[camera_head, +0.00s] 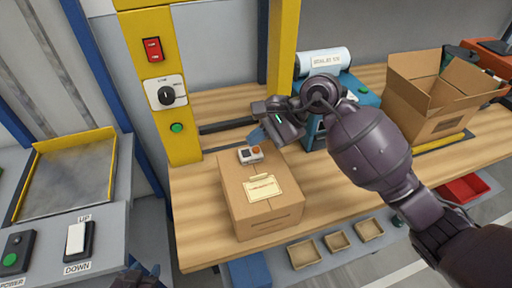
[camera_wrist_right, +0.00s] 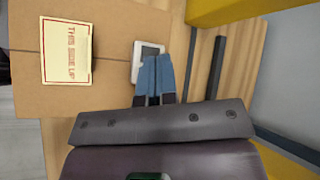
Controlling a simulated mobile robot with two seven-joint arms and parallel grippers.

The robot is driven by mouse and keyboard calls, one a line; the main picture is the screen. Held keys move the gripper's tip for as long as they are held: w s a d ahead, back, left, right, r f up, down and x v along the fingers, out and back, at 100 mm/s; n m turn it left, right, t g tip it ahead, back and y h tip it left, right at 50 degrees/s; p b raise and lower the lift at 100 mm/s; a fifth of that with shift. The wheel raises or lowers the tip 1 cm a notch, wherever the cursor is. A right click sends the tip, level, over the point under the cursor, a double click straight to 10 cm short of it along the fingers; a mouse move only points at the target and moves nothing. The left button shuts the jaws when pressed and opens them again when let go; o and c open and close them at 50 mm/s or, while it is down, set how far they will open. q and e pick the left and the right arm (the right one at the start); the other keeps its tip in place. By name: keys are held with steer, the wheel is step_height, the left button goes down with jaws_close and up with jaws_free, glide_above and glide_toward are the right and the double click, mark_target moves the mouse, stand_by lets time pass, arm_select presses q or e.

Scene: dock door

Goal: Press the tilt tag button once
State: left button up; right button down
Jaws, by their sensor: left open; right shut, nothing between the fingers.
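The tilt tag (camera_head: 247,156) is a small white device with a grey face and an orange button (camera_head: 256,149). It sits on top of a closed cardboard box (camera_head: 240,205) on the wooden bench. My right gripper (camera_head: 255,136) is shut and empty, its blue fingertips just behind and above the tag. In the right wrist view the shut fingertips (camera_wrist_right: 155,60) overlap the lower right part of the tag (camera_wrist_right: 145,54) and hide the button. I cannot tell whether they touch it. My left gripper (camera_head: 141,276) is open at the bottom edge, mostly cut off.
A yellow post (camera_head: 183,140) with a red switch, a dial and a green button stands left of the box. An open carton (camera_head: 437,95) and a blue label printer (camera_head: 362,91) stand to the right. A control panel (camera_head: 75,238) is at left.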

steer(key=shift+f+b, duration=0.45)
steer(key=shift+b, duration=0.1)
steer(key=shift+f, duration=0.2)
stand_by(0.8)
steer(key=shift+f+b, duration=0.15)
steer(key=shift+b, duration=0.15)
stand_by(0.5)
steer(key=shift+r, duration=0.8)
